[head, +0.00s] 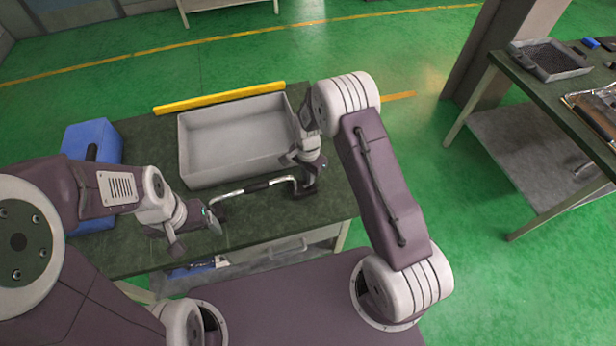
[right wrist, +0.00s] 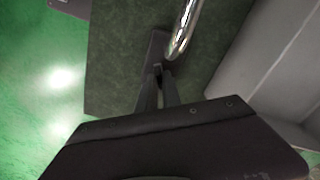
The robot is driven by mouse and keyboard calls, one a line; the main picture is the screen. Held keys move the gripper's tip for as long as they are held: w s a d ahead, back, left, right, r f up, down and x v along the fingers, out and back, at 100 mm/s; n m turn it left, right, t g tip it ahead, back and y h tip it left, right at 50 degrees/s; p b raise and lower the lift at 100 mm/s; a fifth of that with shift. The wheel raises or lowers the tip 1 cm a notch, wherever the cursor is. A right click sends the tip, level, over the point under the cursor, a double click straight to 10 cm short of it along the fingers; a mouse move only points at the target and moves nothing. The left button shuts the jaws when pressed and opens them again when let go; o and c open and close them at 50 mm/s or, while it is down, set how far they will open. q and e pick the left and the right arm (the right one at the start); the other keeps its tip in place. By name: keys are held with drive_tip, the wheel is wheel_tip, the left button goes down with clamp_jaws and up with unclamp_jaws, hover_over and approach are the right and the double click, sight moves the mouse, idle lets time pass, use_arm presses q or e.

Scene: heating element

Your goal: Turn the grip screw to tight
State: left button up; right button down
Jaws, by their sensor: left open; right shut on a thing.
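A bent, shiny metal bar (head: 229,194) with a black middle grip (head: 270,184) lies along the front of the dark table. Its right end meets a dark base (head: 305,192), which shows in the right wrist view (right wrist: 154,50). My right gripper (head: 310,180) points down at that end. In the right wrist view its fingers (right wrist: 158,78) close together on a small dark part at the base. I take this part for the grip screw, but the fingers mostly hide it. My left gripper (head: 195,238) is open beside the bar's left end.
A grey tray (head: 184,150) stands just behind the bar, with a yellow strip (head: 220,97) behind it. A blue box (head: 92,136) is at the table's left. Another table (head: 535,85) with a mesh tray stands at the far right. Green floor is clear between the tables.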

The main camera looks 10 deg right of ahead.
drive_tip(key=m, duration=0.5)
drive_tip(key=shift+m, duration=0.3)
idle(0.4)
drive_tip(key=c, duration=1.5)
unclamp_jaws()
wheel_tip(320, 180, up, 9)
drive_tip(key=shift+r+b, duration=0.1)
drive_tip(key=shift+b, duration=0.55)
drive_tip(key=shift+d+m, duration=0.1)
drive_tip(key=shift+m, duration=0.2)
